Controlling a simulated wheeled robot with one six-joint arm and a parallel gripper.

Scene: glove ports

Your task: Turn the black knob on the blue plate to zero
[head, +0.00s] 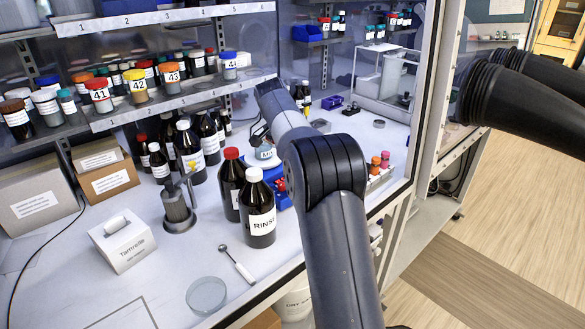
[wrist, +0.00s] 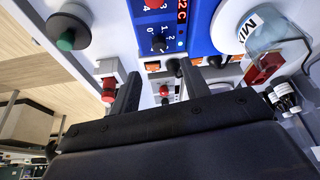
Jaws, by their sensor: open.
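The blue plate (wrist: 196,32) fills the top of the wrist view, with a red lit display reading in C. The black knob (wrist: 158,43) sits on its face beside a white number scale; I cannot tell exactly which number it points to. A red knob (wrist: 152,4) is on the same face at the picture's top edge. My gripper (wrist: 158,82) is open and empty, its two dark fingers apart, below the black knob in the picture and not around it. In the head view the blue plate (head: 283,200) is partly hidden by my arm, and the black knob cannot be made out.
A vessel labelled MIX (wrist: 268,38) stands on the plate. A brown RINSE bottle (head: 260,215) and a red-capped bottle (head: 231,180) stand close left of it. Shelves (head: 175,98) hold many jars.

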